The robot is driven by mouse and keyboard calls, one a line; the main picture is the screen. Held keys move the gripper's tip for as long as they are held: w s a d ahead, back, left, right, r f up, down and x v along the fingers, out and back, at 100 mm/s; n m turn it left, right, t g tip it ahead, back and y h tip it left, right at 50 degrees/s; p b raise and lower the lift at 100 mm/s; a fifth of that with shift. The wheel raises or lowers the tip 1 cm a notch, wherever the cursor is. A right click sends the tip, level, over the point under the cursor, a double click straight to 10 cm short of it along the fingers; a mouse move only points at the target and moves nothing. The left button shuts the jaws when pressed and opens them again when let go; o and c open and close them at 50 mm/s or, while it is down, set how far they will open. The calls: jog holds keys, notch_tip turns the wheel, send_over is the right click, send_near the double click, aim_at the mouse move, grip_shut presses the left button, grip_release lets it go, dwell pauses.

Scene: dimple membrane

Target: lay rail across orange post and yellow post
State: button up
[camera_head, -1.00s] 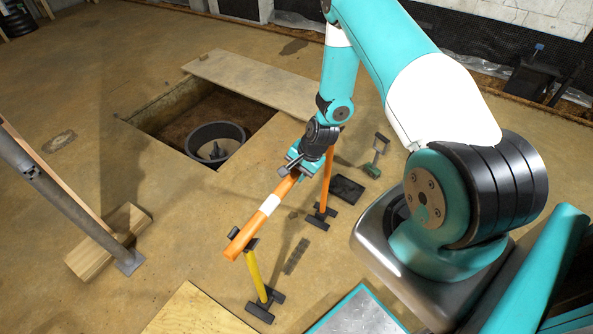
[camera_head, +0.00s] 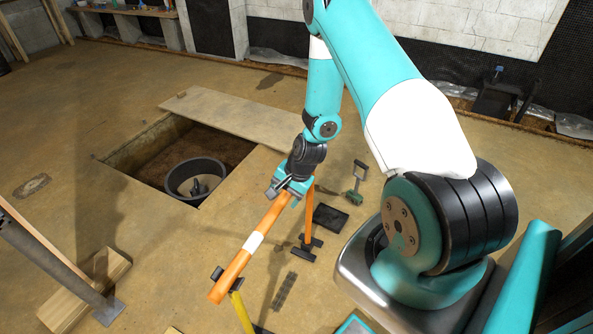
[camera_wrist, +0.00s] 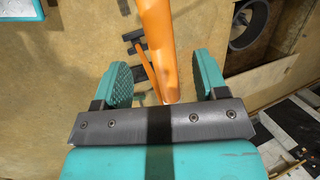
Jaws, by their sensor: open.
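The rail (camera_head: 254,243) is orange with a white band. Its near end rests in the dark cradle on top of the yellow post (camera_head: 242,312). Its far end is at my gripper (camera_head: 290,188), by the top of the orange post (camera_head: 308,218); the gripper hides whether the rail touches that post's top. In the wrist view, the rail (camera_wrist: 158,40) runs between the two teal fingers of my gripper (camera_wrist: 163,72), which stand open with a gap on each side. The thin orange post (camera_wrist: 143,63) shows beside and below the rail there.
A pit (camera_head: 150,157) with a dark tub (camera_head: 196,180) opens to the left, with a board (camera_head: 235,118) along its far edge. A black tray (camera_head: 330,218) and green-based tool (camera_head: 354,196) lie right of the orange post. A timber block (camera_head: 88,288) lies at left.

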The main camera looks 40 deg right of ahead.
jog(key=v, duration=1.1)
jog(key=shift+r+p, duration=0.3)
jog(key=shift+p, duration=0.05)
jog(key=shift+s+d, duration=0.1)
jog(key=a+r+n+g+y+p, duration=0.1)
jog(key=a+r+n+p, duration=0.3)
jog(key=a+r+n, duration=0.9)
jog(key=s+a+r+n+g+p, duration=0.1)
jog(key=s+a+r+n, duration=0.3)
jog(key=s+a+r, duration=0.2)
jog(key=s+a+r+n+g+p, duration=0.1)
jog(key=s+a+r+n+p, duration=0.1)
jog(key=s+a+r, duration=0.5)
jog(key=s+r+n, duration=0.1)
jog(key=s+r, duration=0.2)
jog(key=r, duration=0.3)
jog(key=shift+s+a+n+y, duration=0.15)
jog(key=shift+s+n+y, duration=0.15)
jog(key=shift+s+n, duration=0.1)
jog(key=shift+r, duration=0.1)
